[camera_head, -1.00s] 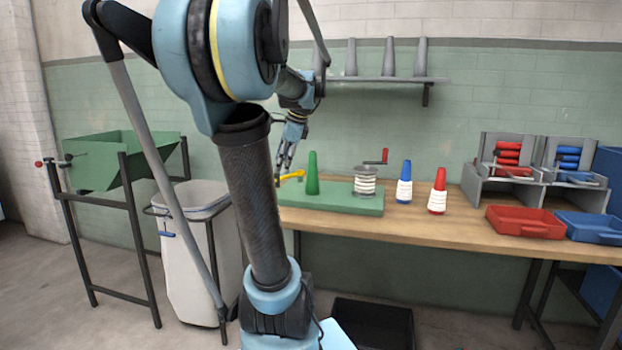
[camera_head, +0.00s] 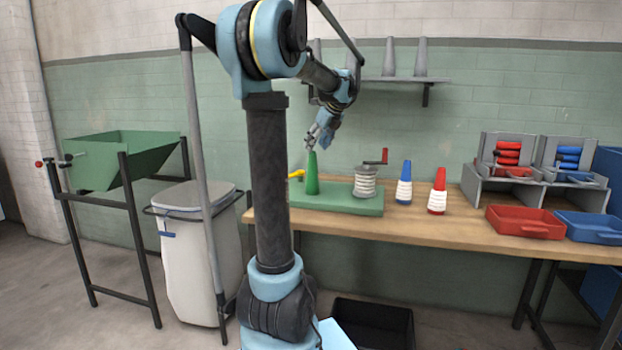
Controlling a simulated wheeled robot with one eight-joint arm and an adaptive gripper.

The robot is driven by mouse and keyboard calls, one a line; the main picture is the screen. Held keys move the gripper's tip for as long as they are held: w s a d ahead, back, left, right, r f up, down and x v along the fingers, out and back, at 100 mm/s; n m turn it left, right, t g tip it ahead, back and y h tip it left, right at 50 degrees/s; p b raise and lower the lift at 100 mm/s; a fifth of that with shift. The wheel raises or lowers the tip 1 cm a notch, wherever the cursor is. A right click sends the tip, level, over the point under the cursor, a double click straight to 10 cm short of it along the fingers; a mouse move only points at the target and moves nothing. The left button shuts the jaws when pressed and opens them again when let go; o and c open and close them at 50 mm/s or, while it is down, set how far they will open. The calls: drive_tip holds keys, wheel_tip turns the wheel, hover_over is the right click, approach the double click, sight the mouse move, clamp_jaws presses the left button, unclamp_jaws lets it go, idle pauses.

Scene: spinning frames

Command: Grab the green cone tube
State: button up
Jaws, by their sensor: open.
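The green cone tube (camera_head: 312,174) stands upright on the left part of a green board (camera_head: 372,207) on the wooden table. My gripper (camera_head: 316,143) is open and just above the cone's tip, pointing down and a little to the left. The fingers look very near the tip; I cannot tell whether they touch it. Nothing is seen between the fingers.
A spool with a red crank (camera_head: 365,182) stands right of the cone, and a yellow piece (camera_head: 296,174) is close on its left. Blue (camera_head: 404,185) and red (camera_head: 437,193) cones wound with white stand farther right. A grey shelf (camera_head: 405,80) is on the wall above.

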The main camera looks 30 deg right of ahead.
sight(310, 162)
drive_tip(key=x, duration=0.6)
drive_tip(key=shift+f, duration=0.15)
drive_tip(key=x, duration=0.2)
drive_tip(key=d+x, duration=0.1)
drive_tip(key=x, duration=0.1)
drive_tip(key=shift+w+a+f, duration=0.2)
drive_tip(key=shift+w+f, duration=0.05)
drive_tip(key=shift+f, duration=0.3)
drive_tip(key=shift+c, duration=0.2)
drive_tip(key=c, duration=1.2)
drive_tip(key=shift+o, duration=0.2)
